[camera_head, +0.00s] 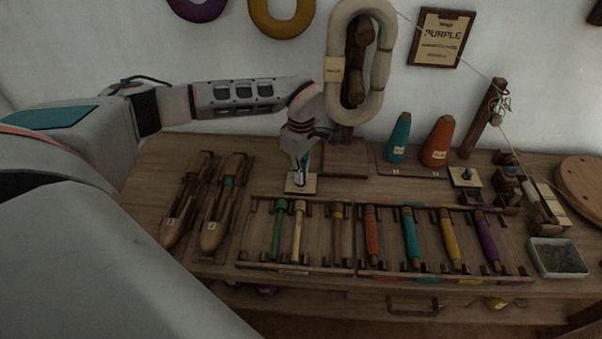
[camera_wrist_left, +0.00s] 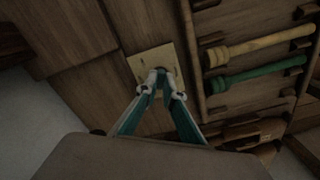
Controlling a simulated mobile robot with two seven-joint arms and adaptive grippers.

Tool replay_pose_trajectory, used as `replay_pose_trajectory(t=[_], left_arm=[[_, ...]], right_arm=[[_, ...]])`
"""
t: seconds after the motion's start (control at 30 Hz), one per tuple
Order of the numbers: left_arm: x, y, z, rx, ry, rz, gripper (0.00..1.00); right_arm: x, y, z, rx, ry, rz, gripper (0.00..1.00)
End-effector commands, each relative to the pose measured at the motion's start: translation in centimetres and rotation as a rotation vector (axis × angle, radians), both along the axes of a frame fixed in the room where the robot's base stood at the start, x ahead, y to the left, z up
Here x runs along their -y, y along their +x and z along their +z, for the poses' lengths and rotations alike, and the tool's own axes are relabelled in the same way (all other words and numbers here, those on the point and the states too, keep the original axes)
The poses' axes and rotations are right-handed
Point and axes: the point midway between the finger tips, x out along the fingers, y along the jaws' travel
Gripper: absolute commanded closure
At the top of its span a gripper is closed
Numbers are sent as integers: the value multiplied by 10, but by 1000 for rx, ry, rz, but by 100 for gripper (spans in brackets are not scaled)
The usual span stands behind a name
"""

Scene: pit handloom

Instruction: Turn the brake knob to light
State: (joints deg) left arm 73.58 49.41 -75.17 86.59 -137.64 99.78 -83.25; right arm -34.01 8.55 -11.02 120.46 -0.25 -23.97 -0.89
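A small pale square plate (camera_head: 291,187) lies on the bench, just behind the tray of bobbins. A small dark knob (camera_head: 300,178) stands on it, mostly hidden by my fingertips. My left gripper (camera_head: 300,172) points down over this plate, its fingers drawn close together around the knob. In the left wrist view the fingertips (camera_wrist_left: 160,76) nearly meet over the middle of the pale plate (camera_wrist_left: 143,64); the knob is largely covered there and its setting cannot be read. My right gripper is not in view.
Two wooden shuttles (camera_head: 218,210) lie left of the gripper. A tray (camera_head: 262,265) with several coloured bobbins lies in front. A yarn hank (camera_head: 338,98) on a post stands close behind, with teal (camera_head: 399,139) and orange (camera_head: 438,143) cones to its right.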

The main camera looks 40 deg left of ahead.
Motion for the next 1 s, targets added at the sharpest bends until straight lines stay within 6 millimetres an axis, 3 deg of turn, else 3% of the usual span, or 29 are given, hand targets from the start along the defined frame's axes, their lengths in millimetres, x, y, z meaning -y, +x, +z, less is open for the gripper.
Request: replay_pose_trajectory(t=[0.47,1.0], left_arm=[[0,1,4,3,1,-77,100],[0,1,5,4,2,-537,100]], right_arm=[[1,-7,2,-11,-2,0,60],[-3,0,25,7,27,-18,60]])
